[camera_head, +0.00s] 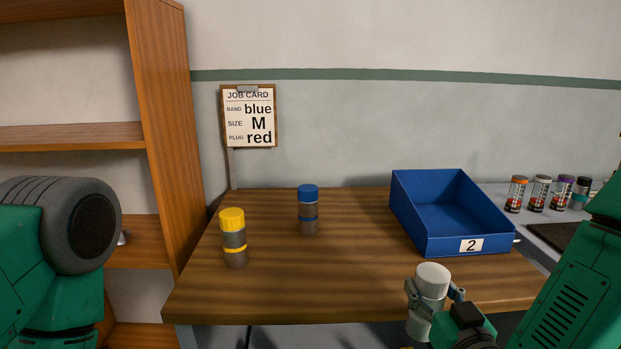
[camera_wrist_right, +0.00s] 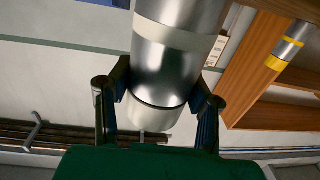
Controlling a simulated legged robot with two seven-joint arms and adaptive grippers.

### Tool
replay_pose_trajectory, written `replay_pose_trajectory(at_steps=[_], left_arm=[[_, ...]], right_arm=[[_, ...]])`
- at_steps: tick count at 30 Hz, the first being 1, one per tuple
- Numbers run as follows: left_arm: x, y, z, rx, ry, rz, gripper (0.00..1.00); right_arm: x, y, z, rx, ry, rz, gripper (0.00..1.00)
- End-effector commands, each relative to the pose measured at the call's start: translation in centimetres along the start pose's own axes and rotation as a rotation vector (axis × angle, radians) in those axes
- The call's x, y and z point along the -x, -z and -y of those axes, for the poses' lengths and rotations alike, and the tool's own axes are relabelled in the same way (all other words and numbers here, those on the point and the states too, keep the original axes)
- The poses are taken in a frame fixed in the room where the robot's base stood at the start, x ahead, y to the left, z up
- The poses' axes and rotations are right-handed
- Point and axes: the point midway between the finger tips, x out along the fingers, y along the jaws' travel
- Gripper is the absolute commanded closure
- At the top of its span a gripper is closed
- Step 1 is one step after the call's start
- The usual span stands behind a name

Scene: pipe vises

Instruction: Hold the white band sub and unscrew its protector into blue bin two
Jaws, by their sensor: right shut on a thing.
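The white band sub (camera_head: 431,288) is upright at the front right edge of the table in the head view, with a white protector (camera_head: 433,273) on its top end. In the right wrist view its silver body (camera_wrist_right: 165,65) has a pale white band (camera_wrist_right: 175,33), and the white protector (camera_wrist_right: 150,115) shows at the picture's lower end. My right gripper (camera_head: 434,289) is shut on the sub; its fingers (camera_wrist_right: 160,95) lie on both sides of the body near the protector. Blue bin two (camera_head: 472,246) stands behind it, its inside looking empty. My left gripper is out of view.
A yellow-capped sub (camera_head: 234,240) and a blue-capped sub (camera_head: 308,212) stand upright on the wooden table (camera_head: 340,270). A job card (camera_head: 249,117) hangs behind. Several small canisters (camera_head: 540,193) stand at far right. A wooden shelf (camera_head: 160,110) is at left. The table's middle is clear.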

Motion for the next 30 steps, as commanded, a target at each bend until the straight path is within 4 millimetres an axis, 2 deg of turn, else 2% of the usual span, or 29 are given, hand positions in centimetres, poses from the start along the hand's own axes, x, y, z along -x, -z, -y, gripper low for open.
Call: replay_pose_trajectory(at_steps=[1,3,11,18,30], left_arm=[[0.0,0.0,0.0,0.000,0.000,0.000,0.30],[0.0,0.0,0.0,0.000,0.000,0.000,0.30],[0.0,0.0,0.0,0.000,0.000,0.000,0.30],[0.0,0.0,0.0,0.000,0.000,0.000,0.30],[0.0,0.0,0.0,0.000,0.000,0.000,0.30]], right_arm=[[0.7,-1.5,-0.3,0.000,-0.013,0.006,1.00],[1.6,-3.2,-0.8,0.002,-0.033,0.006,1.00],[4.7,-8.9,-2.4,0.001,-0.103,0.003,1.00],[4.8,-9.3,-2.2,-0.017,-0.105,0.019,1.00],[4.5,-8.6,-2.5,0.000,-0.106,-0.003,1.00]])
